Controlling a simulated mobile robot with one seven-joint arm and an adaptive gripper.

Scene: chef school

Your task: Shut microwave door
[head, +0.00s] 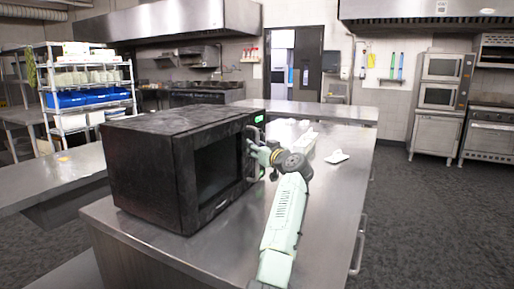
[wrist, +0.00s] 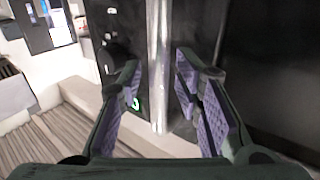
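The black microwave (head: 150,165) stands on the steel counter, its front turned to the right. Its door (head: 218,165) has a dark window and lies close to the front; I see no clear gap, but cannot tell if it is fully shut. My gripper (head: 257,152) is at the door's right side, by the handle. In the wrist view the handle (wrist: 159,105) is an upright silver bar between the two purple-padded fingers of my gripper (wrist: 158,75). The fingers are apart, with space beside the bar. A green display shows on the control panel (head: 258,119).
The steel counter (head: 325,190) is mostly clear to the right of my arm. Small white items (head: 337,157) lie on it behind the gripper. A rack with blue bins (head: 80,98) stands at left. Open floor (head: 440,220) lies to the right.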

